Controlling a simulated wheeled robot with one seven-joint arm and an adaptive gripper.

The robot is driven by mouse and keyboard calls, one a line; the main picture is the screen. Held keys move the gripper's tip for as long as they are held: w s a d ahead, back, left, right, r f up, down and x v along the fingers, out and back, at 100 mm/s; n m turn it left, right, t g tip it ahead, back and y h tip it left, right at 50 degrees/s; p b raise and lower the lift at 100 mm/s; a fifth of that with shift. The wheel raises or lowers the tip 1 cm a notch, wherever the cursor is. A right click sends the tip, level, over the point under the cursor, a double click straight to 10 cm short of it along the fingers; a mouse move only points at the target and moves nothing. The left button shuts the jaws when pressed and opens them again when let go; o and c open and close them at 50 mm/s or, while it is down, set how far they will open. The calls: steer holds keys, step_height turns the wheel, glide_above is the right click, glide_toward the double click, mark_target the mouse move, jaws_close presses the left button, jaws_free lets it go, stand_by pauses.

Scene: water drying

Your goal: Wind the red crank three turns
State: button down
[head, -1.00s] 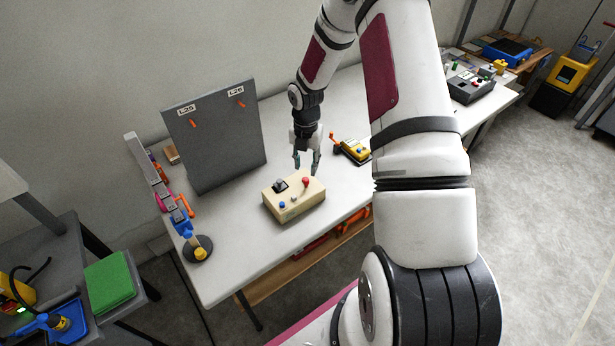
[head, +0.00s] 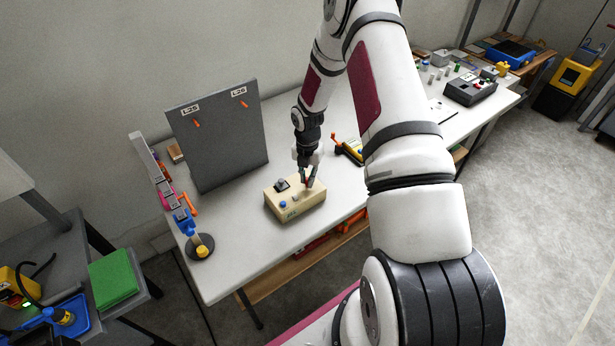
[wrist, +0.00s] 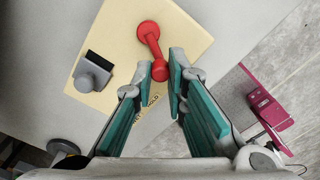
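The beige box (head: 285,205) stands on the white table; in the wrist view its top (wrist: 110,35) fills the upper left. The red crank (wrist: 150,40) is on that top, with its round hub at the far end and its knob (wrist: 160,71) nearer to me. My gripper (wrist: 161,72) is open, with one teal-padded finger on each side of the knob. Small gaps seem to show beside the knob; contact is unclear. In the head view my gripper (head: 309,181) is down at the box and mostly hides the crank.
A grey switch block (wrist: 92,72) sits beside the crank on the box. A grey upright panel (head: 220,135) stands behind, to the left. A yellow device (head: 350,150) with an orange handle is behind to the right, partly hidden by my arm.

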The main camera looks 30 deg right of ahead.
steer(key=shift+w+a+m, duration=0.1)
steer(key=shift+m, duration=0.2)
